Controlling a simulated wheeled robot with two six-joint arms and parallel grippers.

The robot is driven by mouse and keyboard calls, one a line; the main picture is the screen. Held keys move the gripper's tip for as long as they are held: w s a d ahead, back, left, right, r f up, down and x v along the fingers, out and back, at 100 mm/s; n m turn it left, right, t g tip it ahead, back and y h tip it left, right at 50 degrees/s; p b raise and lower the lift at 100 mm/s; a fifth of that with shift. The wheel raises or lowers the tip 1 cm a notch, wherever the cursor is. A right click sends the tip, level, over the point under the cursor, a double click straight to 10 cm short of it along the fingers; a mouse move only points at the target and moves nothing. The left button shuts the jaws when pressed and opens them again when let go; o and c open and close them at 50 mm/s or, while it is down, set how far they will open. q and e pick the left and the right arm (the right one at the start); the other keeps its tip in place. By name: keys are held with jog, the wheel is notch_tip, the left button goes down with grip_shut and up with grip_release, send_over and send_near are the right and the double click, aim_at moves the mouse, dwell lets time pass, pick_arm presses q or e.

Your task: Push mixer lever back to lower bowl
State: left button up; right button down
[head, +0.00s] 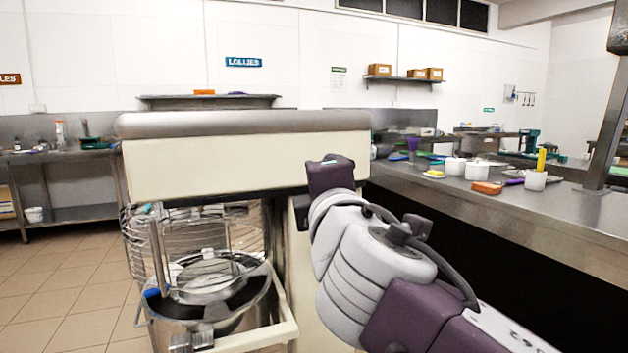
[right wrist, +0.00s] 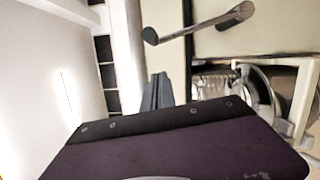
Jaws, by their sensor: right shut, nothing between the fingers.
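The mixer (head: 240,170) is a large cream body with a rounded steel top, filling the left middle of the head view. Its steel bowl (head: 215,330) sits low in a cream cradle, under a wire guard (head: 140,240). The mixer lever (right wrist: 200,24), a grey metal bar with a rounded end, shows at the top of the right wrist view against the cream side. My right arm hides that side in the head view. My right gripper (right wrist: 159,78) is shut and empty, its fingertips below the lever's rounded end, apart from it in the picture. My left gripper is out of view.
A steel counter (head: 540,220) with white pots (head: 480,170), an orange block (head: 487,188) and other small items runs along the right. A steel bench (head: 75,157) stands at the back left. Tiled floor (head: 60,280) is clear at the left.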

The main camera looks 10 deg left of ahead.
jog(key=shift+a+v, duration=0.2)
jog(key=shift+v, duration=0.85)
jog(key=shift+a+v, duration=0.15)
jog(key=shift+v, duration=0.95)
jog(key=shift+s, duration=0.1)
